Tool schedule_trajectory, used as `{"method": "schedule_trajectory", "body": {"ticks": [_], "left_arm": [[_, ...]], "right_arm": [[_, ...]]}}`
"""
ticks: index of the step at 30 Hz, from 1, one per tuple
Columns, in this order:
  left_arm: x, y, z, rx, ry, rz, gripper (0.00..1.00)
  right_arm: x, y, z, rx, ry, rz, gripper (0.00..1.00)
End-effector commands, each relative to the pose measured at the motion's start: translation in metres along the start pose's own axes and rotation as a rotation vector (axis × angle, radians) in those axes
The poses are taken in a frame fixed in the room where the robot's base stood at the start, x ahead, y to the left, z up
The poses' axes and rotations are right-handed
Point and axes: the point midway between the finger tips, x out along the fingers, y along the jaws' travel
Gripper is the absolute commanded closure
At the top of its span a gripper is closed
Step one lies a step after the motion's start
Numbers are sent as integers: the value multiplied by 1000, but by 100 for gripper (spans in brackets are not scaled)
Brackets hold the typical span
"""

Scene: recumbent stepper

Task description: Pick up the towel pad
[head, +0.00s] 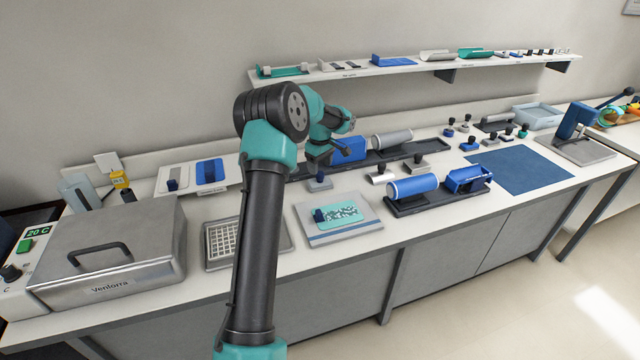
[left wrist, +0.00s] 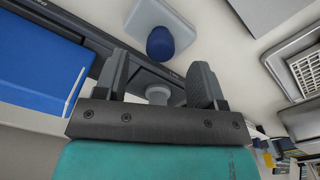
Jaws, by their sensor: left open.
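A teal pad with a pale speckled pattern and a blue grip (head: 340,215), which looks like the towel pad, lies on a flat grey board (head: 362,229) at the front of the bench. My left gripper (head: 317,160) is behind it, over the dark rail, with its fingers hard to make out in the head view. In the left wrist view the left gripper (left wrist: 158,85) is open, with a grey knob visible between its fingers and nothing held. A small grey block with a dark blue knob (left wrist: 160,42) is just beyond the fingers. My right gripper does not show.
A blue box (head: 349,149) stands on the rail beside the left gripper. A grid tray (head: 222,240) is partly behind my arm. A steel lidded box (head: 110,255) is at left. A blue mat (head: 522,168) is clear.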

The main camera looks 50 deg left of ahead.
Motion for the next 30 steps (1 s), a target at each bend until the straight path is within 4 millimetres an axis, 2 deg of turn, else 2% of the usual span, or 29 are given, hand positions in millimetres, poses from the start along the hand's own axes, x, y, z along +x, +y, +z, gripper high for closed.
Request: {"method": "schedule_trajectory", "body": {"ticks": [3,9,24,30], "left_arm": [[18,-1,-1,0,-1,-4,37],[40,-1,-1,1,0,-3,37],[41,0,-1,0,0,-2,37],[41,0,-1,0,0,-2,55]], "right_arm": [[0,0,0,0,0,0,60],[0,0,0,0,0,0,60],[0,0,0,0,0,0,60],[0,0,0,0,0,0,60]]}}
